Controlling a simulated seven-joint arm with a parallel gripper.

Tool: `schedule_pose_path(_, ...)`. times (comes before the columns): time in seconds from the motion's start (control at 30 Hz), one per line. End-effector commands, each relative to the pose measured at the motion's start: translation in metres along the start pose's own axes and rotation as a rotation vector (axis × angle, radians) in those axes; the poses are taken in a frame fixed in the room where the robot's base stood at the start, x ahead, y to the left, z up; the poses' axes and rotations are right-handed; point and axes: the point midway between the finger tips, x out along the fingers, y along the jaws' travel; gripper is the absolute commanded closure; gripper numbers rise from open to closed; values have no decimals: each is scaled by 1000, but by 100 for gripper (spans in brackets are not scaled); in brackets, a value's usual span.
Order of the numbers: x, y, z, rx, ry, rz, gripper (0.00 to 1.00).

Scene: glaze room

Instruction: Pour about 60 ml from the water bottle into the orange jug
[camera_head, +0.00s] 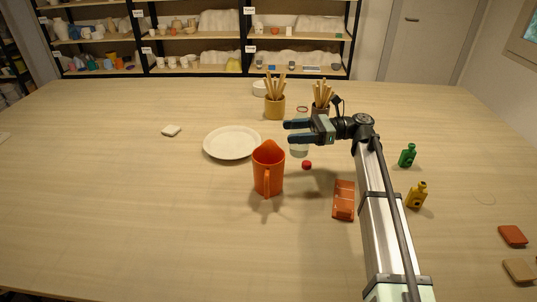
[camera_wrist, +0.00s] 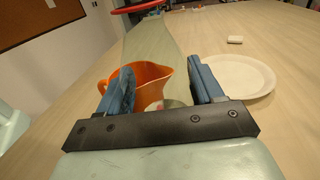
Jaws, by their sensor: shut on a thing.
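The orange jug (camera_head: 268,172) stands upright on the table, below and left of my gripper in the head view. Its handle faces the camera and its open top shows in the wrist view (camera_wrist: 148,74). My gripper (camera_head: 299,131) points left and is shut on the clear water bottle (camera_head: 299,150), which looks about upright. In the wrist view the see-through bottle (camera_wrist: 153,45) rises between the fingers (camera_wrist: 163,88), with a red ring at its top. Whitish water shows low in it. I cannot tell whether its base touches the table.
A white plate (camera_head: 232,143) lies left of the bottle. A red ball-like piece (camera_head: 307,165) and a terracotta tray (camera_head: 344,200) lie nearby. Pots of sticks (camera_head: 275,104) stand behind. Green (camera_head: 407,156) and yellow (camera_head: 417,196) bottles stand right of my arm. The front left is clear.

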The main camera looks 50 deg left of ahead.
Motion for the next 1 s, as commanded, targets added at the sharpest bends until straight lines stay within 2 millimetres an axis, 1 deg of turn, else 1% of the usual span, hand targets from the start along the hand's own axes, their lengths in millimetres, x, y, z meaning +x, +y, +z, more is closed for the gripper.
schedule_pose_path(0.1, 0, 11, -1, 0, 0, 53, 72)
schedule_pose_path(0.27, -1, 18, -1, 0, 0, 88, 72)
schedule_pose_path(0.67, -1, 19, -1, -4, 8, 92, 72)
schedule_pose_path(1.0, 1, 19, 0, -43, 126, 93, 72)
